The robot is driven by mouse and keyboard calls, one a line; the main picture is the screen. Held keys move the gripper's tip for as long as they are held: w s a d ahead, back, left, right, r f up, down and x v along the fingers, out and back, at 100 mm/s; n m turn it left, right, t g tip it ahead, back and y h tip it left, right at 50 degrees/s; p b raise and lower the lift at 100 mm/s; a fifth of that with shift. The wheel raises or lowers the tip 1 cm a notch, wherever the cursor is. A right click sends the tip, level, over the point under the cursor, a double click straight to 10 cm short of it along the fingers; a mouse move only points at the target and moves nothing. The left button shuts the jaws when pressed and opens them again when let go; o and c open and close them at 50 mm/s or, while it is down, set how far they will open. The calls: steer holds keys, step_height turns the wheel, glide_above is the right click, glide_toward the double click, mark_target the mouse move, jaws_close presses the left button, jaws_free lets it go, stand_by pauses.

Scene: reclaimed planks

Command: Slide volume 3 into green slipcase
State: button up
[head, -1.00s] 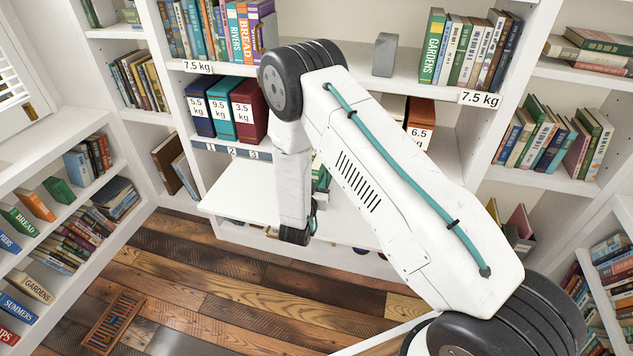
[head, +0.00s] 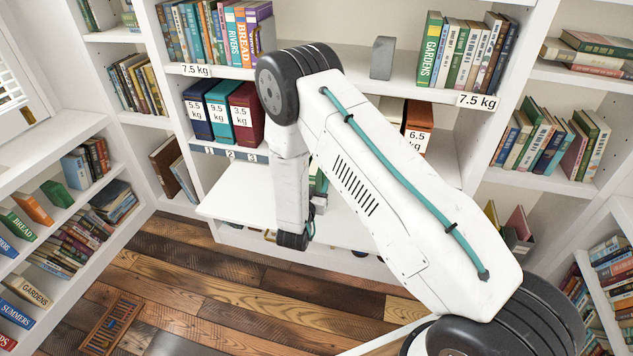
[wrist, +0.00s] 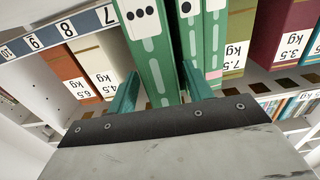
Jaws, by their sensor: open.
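In the wrist view, a green volume with three black dots on a white label (wrist: 147,50) stands ahead of my gripper (wrist: 158,70). My gripper is open, with one teal finger to each side of that spine; I cannot tell whether they touch it. Close on its right stand a green spine with one visible dot (wrist: 190,42) and another green spine (wrist: 213,40). I cannot tell which green piece is the slipcase. In the head view, a sliver of green (head: 320,182) shows behind my arm, which hides most of the gripper and volumes.
A white shelf board (head: 240,205) juts out below the bay. Blue, teal and maroon weighted cases (head: 246,115) stand left of my arm above numbered labels. An orange 6.5 kg case (head: 417,125) stands right. A grey block (head: 382,58) sits on the upper shelf.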

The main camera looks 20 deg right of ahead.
steer(key=v, duration=0.6)
steer(key=shift+s, duration=0.15)
steer(key=shift+a, duration=0.15)
steer(key=shift+s+a+r, duration=0.1)
steer(key=shift+a+r, duration=0.05)
steer(key=shift+r, duration=0.15)
steer(key=c, duration=0.7)
steer(key=shift+n, duration=0.9)
steer(key=s+a+r, duration=0.2)
steer(key=r, duration=0.1)
steer(key=s+a+r, duration=0.1)
steer(key=r, duration=0.1)
steer(key=shift+s+a, duration=0.15)
steer(key=shift+s, duration=0.25)
jaws_close()
steer(key=shift+x, duration=2.75)
steer(key=shift+r, duration=0.15)
